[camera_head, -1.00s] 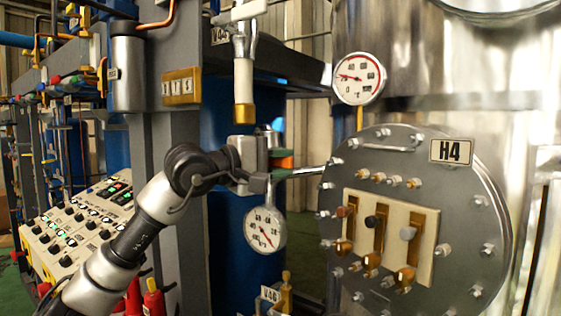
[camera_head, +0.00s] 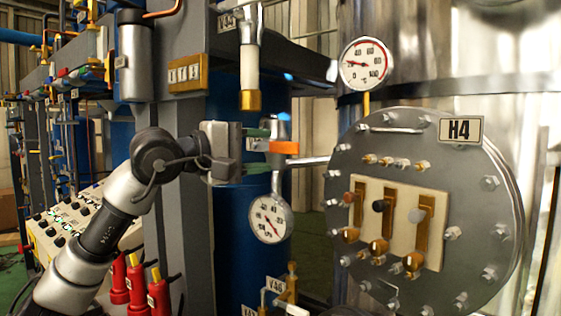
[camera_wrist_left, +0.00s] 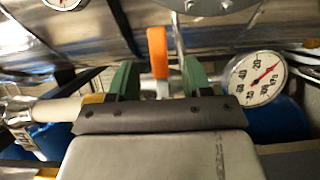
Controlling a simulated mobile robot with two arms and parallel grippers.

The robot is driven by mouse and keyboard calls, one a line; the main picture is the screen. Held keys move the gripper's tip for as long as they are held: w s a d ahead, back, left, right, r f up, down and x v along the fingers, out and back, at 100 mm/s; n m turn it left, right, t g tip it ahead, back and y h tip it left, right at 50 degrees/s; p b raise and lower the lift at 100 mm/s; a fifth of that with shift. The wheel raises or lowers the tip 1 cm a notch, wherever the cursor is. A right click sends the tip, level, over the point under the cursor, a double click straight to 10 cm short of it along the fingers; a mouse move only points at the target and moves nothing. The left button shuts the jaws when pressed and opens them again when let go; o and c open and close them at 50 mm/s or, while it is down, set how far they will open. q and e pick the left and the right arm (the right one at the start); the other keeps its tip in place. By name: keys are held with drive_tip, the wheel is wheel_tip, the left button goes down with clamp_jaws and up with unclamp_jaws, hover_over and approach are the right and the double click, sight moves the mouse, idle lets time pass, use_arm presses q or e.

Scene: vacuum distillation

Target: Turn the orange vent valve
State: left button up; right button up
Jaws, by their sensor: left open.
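The orange vent valve handle (camera_head: 285,148) sticks out beside the pipe above the lower round gauge in the head view. In the left wrist view the orange handle (camera_wrist_left: 157,48) stands just beyond the fingertips, near the middle of the gap between them. My left gripper (camera_head: 262,150) is open, with green fingers, to the left of the handle and pointing at it. In the left wrist view the two green fingers of my left gripper (camera_wrist_left: 160,75) are spread wide with nothing held. My right gripper is not in view.
A lower gauge (camera_head: 270,218) hangs just below the valve. A white tube with a brass end (camera_head: 250,75) hangs above the gripper. The round H4 flange (camera_head: 465,200) with small levers is to the right. Red-handled items (camera_head: 138,280) stand below my arm.

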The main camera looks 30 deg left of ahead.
use_arm(q)
drive_tip(key=b+v, duration=0.1)
drive_tip(key=v, duration=0.4)
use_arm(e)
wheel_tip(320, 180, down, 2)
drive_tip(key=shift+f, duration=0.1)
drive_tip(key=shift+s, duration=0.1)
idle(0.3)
